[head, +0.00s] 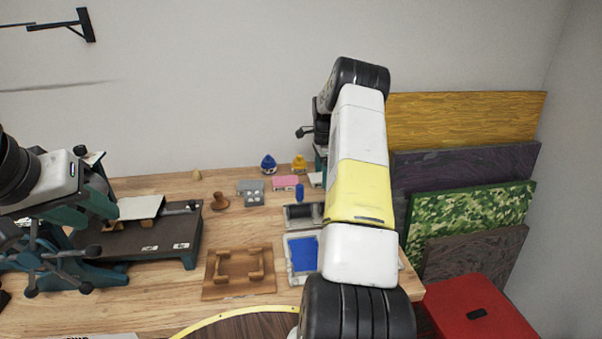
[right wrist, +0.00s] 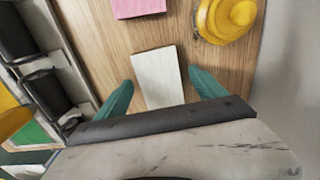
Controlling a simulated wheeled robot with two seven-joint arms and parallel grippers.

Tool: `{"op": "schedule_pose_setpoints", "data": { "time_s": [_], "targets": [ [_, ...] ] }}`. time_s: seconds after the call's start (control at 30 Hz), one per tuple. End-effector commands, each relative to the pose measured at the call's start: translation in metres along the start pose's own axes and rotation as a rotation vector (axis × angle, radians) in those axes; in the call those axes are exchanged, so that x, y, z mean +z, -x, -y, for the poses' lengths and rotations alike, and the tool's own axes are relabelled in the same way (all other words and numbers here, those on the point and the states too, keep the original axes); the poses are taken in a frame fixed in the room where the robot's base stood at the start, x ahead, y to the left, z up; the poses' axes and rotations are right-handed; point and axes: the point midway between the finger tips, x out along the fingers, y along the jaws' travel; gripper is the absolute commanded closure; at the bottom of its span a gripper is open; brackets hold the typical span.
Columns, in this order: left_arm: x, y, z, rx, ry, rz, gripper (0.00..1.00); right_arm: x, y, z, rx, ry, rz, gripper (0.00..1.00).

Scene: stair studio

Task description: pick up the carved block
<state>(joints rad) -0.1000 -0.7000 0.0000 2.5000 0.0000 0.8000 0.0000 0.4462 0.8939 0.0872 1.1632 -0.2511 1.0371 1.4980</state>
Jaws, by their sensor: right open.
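A pale, flat-topped block (right wrist: 158,76) lies on the wooden bench in the right wrist view; I take it as the carved block, though no carving shows. It also shows in the head view (head: 316,180). My right gripper (right wrist: 160,88) is open, its teal fingers on either side of the block's near part with gaps on both sides. In the head view my right arm hides most of that gripper. My left gripper (head: 106,190) is at the far left, over the press area; its jaw gap is not clear.
A pink block (head: 286,182), a grey block (head: 250,189) and a yellow knobbed piece (right wrist: 226,18) lie near the pale block. A tray with a roller (head: 303,214) and a blue-inked tray (head: 302,252) stand in front. A wooden frame (head: 240,272) lies left of them.

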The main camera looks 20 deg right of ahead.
Motion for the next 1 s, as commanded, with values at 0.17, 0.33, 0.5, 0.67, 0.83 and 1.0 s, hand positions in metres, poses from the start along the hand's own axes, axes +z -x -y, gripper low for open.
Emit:
{"op": "schedule_pose_setpoints", "data": {
  "time_s": [0.17, 0.33, 0.5, 0.67, 0.83, 1.0],
  "targets": [
    [0.000, 0.000, 0.000, 0.000, 0.000, 0.000, 0.64, 0.000, 0.000, 0.000, 0.001, 0.000, 0.000, 0.46],
    [0.000, 0.000, 0.000, 0.000, 0.000, 0.000, 0.64, 0.000, 0.000, 0.000, 0.001, 0.000, 0.000, 0.79],
    [0.000, 0.000, 0.000, 0.000, 0.000, 0.000, 0.64, 0.000, 0.001, 0.000, 0.000, 0.000, 0.000, 0.89],
    [0.000, 0.000, 0.000, 0.000, 0.000, 0.000, 0.64, 0.000, 0.005, 0.000, -0.001, 0.000, 0.000, 0.89],
    [0.000, 0.000, 0.000, 0.000, 0.000, 0.000, 0.64, 0.000, 0.032, 0.001, -0.003, 0.000, -0.001, 0.89],
    [0.000, 0.000, 0.000, 0.000, 0.000, 0.000, 0.64, 0.000, 0.067, 0.001, -0.002, 0.000, -0.002, 0.89]
  ]
}}
